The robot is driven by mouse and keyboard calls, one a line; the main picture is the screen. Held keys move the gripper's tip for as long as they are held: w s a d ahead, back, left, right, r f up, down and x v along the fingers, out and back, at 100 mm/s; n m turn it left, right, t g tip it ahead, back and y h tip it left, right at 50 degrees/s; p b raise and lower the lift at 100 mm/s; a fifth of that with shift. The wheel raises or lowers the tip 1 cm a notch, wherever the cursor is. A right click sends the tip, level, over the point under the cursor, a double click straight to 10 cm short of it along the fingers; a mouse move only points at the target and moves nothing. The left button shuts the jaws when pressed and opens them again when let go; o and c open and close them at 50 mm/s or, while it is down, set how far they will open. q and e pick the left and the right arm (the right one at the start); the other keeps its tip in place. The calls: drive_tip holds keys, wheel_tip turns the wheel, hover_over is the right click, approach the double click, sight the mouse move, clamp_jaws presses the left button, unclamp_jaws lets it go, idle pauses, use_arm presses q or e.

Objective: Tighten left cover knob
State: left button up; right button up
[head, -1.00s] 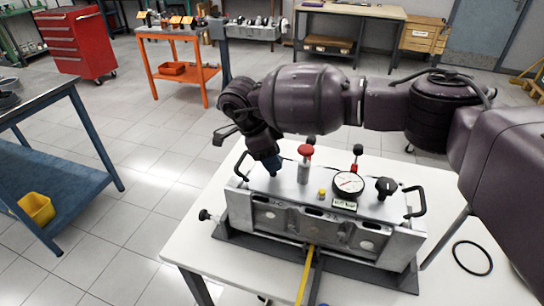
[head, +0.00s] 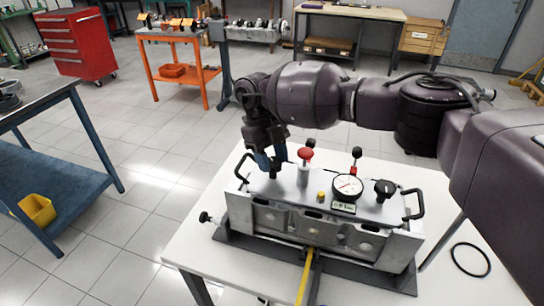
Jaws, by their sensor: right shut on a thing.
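A metal engine block with a flat cover plate (head: 325,208) is on the white table. My right gripper (head: 270,166) points down over the left end of the cover, with its blue fingers shut on the left cover knob (head: 273,175), a small dark knob mostly hidden by the fingers. The right cover knob (head: 384,188) is black and stands free at the right end of the cover. My left gripper is not in view.
A red-topped valve (head: 305,158) stands close right of my right gripper. A dial gauge (head: 347,187), a small yellow cap (head: 321,196) and black end handles (head: 414,204) rise from the block. A black ring (head: 470,258) lies on the table (head: 385,290) at right.

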drive_tip(key=m+p, duration=0.1)
drive_tip(key=m, duration=0.1)
drive_tip(key=m+y, duration=0.1)
drive_tip(key=m, duration=0.1)
drive_tip(key=shift+r+m+g+y+p, duration=0.15)
drive_tip(key=shift+m+g+y+p, duration=0.15)
drive_tip(key=shift+p, duration=0.05)
drive_tip(key=shift+d+m+y+p, duration=0.1)
drive_tip(key=shift+m+y+p, duration=0.75)
drive_tip(key=shift+m, duration=0.95)
drive_tip(key=o, duration=0.9)
drive_tip(key=b+v, duration=0.1)
drive_tip(key=v, duration=0.9)
drive_tip(key=shift+w+r+b, duration=0.2)
drive_tip(key=shift+w+b, duration=0.1)
